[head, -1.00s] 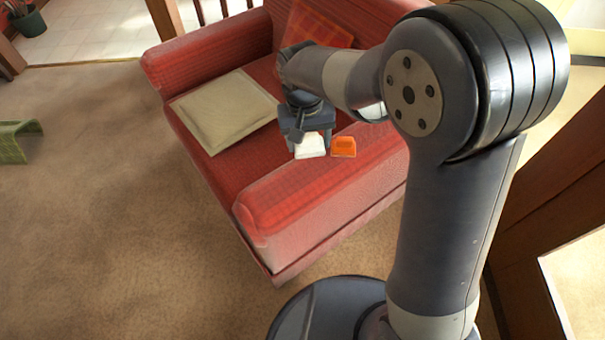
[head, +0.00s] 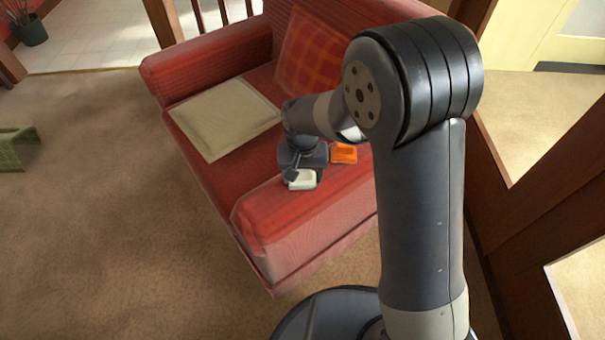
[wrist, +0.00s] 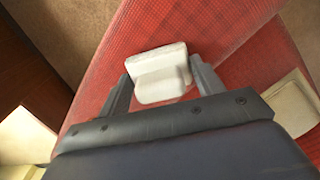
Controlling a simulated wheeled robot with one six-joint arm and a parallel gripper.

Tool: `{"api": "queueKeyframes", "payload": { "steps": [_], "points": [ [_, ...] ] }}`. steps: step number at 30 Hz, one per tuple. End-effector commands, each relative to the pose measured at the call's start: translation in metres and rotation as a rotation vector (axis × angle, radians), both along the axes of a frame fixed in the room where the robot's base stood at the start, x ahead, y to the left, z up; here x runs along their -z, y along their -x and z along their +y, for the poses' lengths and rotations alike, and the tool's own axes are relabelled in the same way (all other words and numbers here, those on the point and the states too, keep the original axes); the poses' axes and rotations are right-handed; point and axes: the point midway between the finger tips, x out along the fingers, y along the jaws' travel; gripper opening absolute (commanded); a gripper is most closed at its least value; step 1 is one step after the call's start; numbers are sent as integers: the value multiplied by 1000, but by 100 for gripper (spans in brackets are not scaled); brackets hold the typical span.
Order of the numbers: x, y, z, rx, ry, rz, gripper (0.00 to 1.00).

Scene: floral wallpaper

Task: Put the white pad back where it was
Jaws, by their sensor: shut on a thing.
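My gripper (head: 298,174) is shut on the white pad (head: 303,180), a small pale block, above the sofa's near armrest. In the wrist view, the pad (wrist: 158,65) sits between the two fingers of my gripper (wrist: 160,79), with red checked fabric behind it. I cannot tell whether the pad touches the armrest. Part of the pad is hidden by the gripper in the head view.
An orange block (head: 344,153) is on the red sofa (head: 200,155), right of my gripper. A beige cushion (head: 225,118) lies on the seat, and a plaid cushion (head: 308,52) leans at the back. The near armrest's front end (head: 265,212) is clear.

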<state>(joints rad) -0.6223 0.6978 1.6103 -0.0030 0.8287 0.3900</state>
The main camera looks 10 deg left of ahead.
Motion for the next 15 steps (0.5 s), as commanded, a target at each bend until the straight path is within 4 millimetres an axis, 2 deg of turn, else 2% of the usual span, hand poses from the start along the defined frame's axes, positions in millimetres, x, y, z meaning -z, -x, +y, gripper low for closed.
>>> {"api": "queueKeyframes", "payload": {
  "steps": [6,7,15],
  "points": [
    [2,0,0,0,0,0,45],
    [2,0,0,0,0,0,64],
    [1,0,0,0,0,0,85]
  ]
}}
